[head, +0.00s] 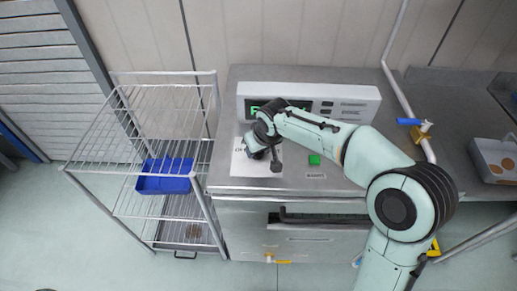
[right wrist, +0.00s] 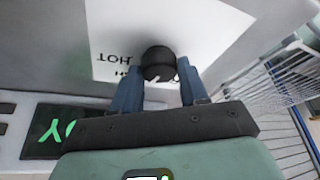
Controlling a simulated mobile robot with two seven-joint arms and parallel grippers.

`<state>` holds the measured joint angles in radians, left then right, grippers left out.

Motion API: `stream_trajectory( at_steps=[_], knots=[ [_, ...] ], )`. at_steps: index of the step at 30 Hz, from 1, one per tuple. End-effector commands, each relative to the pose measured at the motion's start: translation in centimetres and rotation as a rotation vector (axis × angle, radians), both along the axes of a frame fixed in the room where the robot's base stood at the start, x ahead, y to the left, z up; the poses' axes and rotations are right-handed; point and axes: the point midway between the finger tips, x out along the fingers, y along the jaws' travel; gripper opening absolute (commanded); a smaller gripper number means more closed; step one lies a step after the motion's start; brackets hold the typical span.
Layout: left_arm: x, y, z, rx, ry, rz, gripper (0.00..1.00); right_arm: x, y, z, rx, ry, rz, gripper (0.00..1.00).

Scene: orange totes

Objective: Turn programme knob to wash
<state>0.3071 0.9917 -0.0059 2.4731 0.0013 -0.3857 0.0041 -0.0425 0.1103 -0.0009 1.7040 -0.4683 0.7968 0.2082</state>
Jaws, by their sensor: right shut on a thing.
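The programme knob (right wrist: 158,62) is a black round knob in the right wrist view, standing on a white label with black print. My right gripper (right wrist: 160,82) has its two blue fingers on either side of the knob and is shut on it. In the head view my right arm reaches in from the right, and my right gripper (head: 262,152) is over the white label (head: 243,165) at the left of the steel machine top. I cannot read the knob's pointer position. My left gripper is not in view.
A white control panel (head: 355,103) with a green display stands at the back of the machine (head: 225,178). A green button (head: 314,160) is right of the gripper. A wire rack (head: 120,205) with a blue bin (head: 165,184) stands left. A pipe with a blue-handled valve (head: 409,121) is right.

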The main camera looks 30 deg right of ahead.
Motion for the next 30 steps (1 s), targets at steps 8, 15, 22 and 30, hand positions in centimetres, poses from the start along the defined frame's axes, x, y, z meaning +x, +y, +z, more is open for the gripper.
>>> stream_trajectory(
  at_steps=[8,15,22,30],
  knots=[
    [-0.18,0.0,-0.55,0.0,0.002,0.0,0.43,-0.04,0.08,-0.1,0.001,0.003,-0.103,0.13],
    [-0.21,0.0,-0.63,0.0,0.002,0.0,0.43,-0.06,0.06,-0.1,0.001,0.005,-0.129,0.13],
    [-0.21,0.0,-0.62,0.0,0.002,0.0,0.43,-0.08,0.06,-0.11,0.001,0.006,-0.13,0.13],
    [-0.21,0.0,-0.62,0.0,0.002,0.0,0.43,-0.05,0.07,-0.1,0.001,0.005,-0.129,0.67]
  ],
)
